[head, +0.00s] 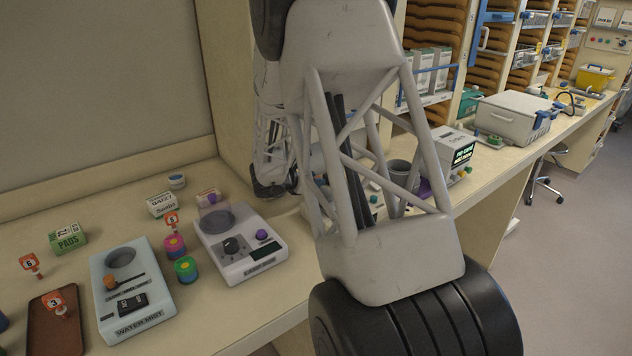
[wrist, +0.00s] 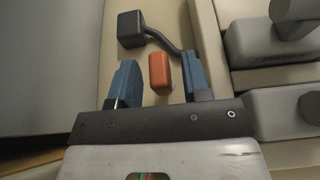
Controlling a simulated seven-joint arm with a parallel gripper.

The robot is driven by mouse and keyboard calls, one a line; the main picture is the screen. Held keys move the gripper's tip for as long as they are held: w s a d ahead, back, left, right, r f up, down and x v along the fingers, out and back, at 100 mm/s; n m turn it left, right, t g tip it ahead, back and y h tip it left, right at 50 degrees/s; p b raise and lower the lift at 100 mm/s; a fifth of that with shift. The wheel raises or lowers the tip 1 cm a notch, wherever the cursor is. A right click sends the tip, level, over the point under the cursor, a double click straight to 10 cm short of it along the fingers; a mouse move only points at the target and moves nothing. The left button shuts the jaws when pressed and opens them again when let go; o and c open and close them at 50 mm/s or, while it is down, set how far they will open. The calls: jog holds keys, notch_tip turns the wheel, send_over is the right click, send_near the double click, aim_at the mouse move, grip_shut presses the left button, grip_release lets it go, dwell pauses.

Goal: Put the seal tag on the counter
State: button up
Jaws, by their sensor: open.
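My gripper (wrist: 161,84) shows in the wrist view, its two blue fingers apart. A small orange-red block (wrist: 159,73) shows between the fingers, with gaps on both sides; I cannot tell whether it is the seal tag or how far below the fingertips it lies. In the head view my arm hides much of the middle of the counter (head: 115,212), and my fingertips are not visible there. Small orange numbered tags stand at the left: 6 (head: 31,263), 5 (head: 171,221) and 3 (head: 58,303). None is clearly marked as the seal tag.
A dark grey block with a bent stem (wrist: 131,28) lies just beyond the fingers. Grey-white equipment (wrist: 265,42) stands close on the right. On the counter are a water mist unit (head: 132,302), a dial unit (head: 238,246), a pads box (head: 67,238) and a brown tray (head: 50,335).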

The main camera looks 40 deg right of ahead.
jog(key=v, duration=1.1)
jog(key=shift+a, duration=0.1)
dwell(0.5)
jog(key=w+a+r+n+t+y, duration=0.2)
jog(key=a+r+n+t+y, duration=0.2)
jog(key=a+r+n+t, duration=0.75)
jog(key=s+a+r+n+y, duration=0.4)
jog(key=s+a+n+y, duration=0.4)
jog(key=n, duration=0.9)
jog(key=s+a+n+g+y, duration=0.35)
jog(key=s+a+n, duration=0.45)
jog(key=s+n, duration=0.55)
jog(key=s+f+n+g+h, duration=0.1)
jog(key=s+n+g, duration=0.1)
jog(key=s+n, duration=0.4)
jog(key=s+d+f+n+g+h, duration=0.1)
jog(key=s+n, duration=0.4)
jog(key=s, duration=0.7)
jog(key=shift+s+f+n+g, duration=0.4)
jog(key=shift+f+g, duration=0.2)
jog(key=shift+g, duration=0.6)
